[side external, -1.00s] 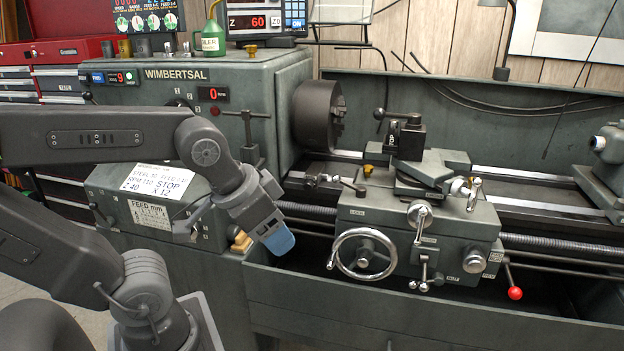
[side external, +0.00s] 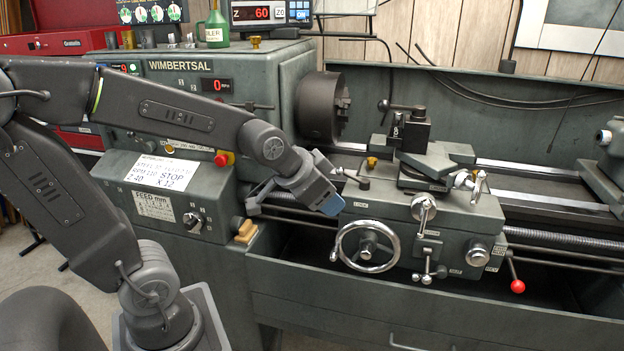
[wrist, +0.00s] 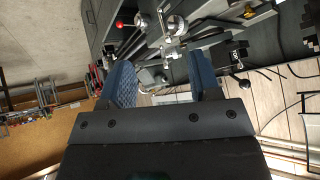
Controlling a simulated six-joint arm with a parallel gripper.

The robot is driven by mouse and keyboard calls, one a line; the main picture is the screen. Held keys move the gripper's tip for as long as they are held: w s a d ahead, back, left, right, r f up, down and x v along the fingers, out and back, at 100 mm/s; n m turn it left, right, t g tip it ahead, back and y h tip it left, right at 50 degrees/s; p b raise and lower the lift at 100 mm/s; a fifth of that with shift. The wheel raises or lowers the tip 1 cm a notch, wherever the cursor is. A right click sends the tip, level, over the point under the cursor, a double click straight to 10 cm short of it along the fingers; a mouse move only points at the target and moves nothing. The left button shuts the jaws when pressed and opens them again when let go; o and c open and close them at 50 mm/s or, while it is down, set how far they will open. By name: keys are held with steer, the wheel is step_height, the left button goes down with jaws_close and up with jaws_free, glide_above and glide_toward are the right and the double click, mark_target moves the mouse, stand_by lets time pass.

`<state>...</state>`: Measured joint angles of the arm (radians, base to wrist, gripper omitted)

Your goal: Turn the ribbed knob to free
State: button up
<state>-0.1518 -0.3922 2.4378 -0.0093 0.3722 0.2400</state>
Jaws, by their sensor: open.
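My gripper (side external: 326,202) has blue finger pads and hangs tilted down at the left front of the lathe carriage (side external: 372,215). In the wrist view its two blue fingers stand apart with nothing between them (wrist: 160,82). A small brass-coloured knob (side external: 372,162) sits on top of the carriage, behind and right of the gripper. A dark round knob with a pointer (side external: 192,221) is on the feed panel, left of the gripper. Ribs cannot be made out on either, so I cannot tell which is the ribbed knob. No contact with a knob shows.
The chrome handwheel (side external: 369,246) is just below right of my gripper. The chuck (side external: 318,107) stands behind it. A red-ended lever (side external: 517,286) sticks out at lower right. The tray front (side external: 420,310) runs below.

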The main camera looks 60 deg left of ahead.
steer(key=w+a+f+t+y, duration=0.2)
steer(key=w+a+f, duration=0.3)
steer(key=w+a, duration=0.4)
steer(key=s+a+f+m+t+y, duration=0.1)
steer(key=a+f+m+t+y, duration=0.2)
steer(key=a+f+y, duration=1)
steer(key=w+a+h, duration=0.1)
steer(key=w+a, duration=0.2)
steer(key=a, duration=0.2)
steer(key=w+a+f+h, duration=0.1)
steer(key=w+a, duration=0.2)
steer(key=a, duration=0.2)
steer(key=w+a+h, duration=0.2)
steer(key=w+a, duration=0.2)
steer(key=a, duration=0.1)
steer(key=shift+f, duration=0.25)
steer(key=shift+c, duration=0.4)
steer(key=c, duration=0.7)
